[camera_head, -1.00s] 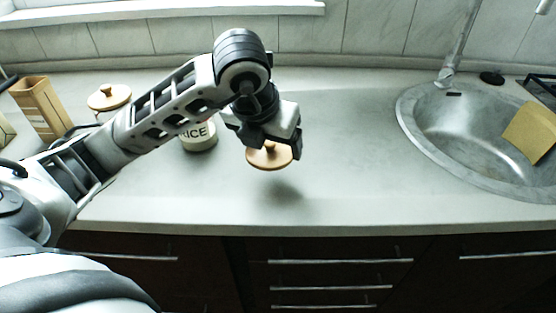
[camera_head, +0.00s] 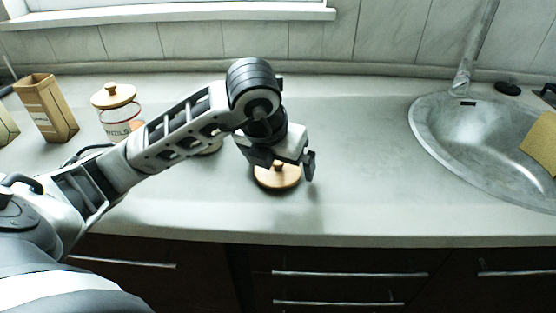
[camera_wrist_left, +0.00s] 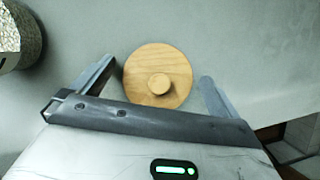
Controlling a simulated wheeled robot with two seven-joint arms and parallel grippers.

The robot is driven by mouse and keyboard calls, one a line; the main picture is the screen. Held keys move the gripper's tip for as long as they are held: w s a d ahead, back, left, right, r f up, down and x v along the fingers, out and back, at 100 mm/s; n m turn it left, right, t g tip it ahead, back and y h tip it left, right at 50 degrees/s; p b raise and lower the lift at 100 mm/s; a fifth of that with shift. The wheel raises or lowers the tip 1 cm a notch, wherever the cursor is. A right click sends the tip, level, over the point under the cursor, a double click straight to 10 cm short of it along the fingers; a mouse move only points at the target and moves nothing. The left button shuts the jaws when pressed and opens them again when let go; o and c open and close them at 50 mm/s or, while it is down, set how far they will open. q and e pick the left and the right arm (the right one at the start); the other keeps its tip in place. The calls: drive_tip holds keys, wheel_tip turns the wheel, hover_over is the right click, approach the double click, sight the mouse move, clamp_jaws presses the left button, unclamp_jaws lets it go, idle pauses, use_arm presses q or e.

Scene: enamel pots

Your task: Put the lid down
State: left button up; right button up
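The round wooden lid (camera_head: 277,177) with a small knob lies flat on the grey counter, knob up. My left gripper (camera_head: 290,165) is just above it and open. In the left wrist view the lid (camera_wrist_left: 158,97) sits between the spread fingers of the gripper (camera_wrist_left: 158,88), with gaps between the fingers and the knob. A pale pot (camera_head: 210,148) is mostly hidden behind my left arm. At the upper left of the left wrist view, an open pot (camera_wrist_left: 20,38) shows speckled contents. My right gripper is not in view.
A lidded jar (camera_head: 115,112) and a brown paper carton (camera_head: 47,108) stand at the left. A metal sink (camera_head: 470,140) with a yellow cloth (camera_head: 541,143) is at the right. The counter (camera_head: 360,160) between lid and sink is clear. Its front edge is near the lid.

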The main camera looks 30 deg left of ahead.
use_arm(q)
drive_tip(key=shift+r, duration=0.1)
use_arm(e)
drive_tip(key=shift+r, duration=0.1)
use_arm(q)
drive_tip(key=shift+r, duration=0.25)
drive_tip(key=p+v, duration=0.3)
drive_tip(key=v, duration=0.8)
drive_tip(key=shift+r, duration=0.25)
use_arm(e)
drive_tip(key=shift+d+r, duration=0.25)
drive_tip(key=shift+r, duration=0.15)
use_arm(q)
drive_tip(key=shift+s, duration=0.1)
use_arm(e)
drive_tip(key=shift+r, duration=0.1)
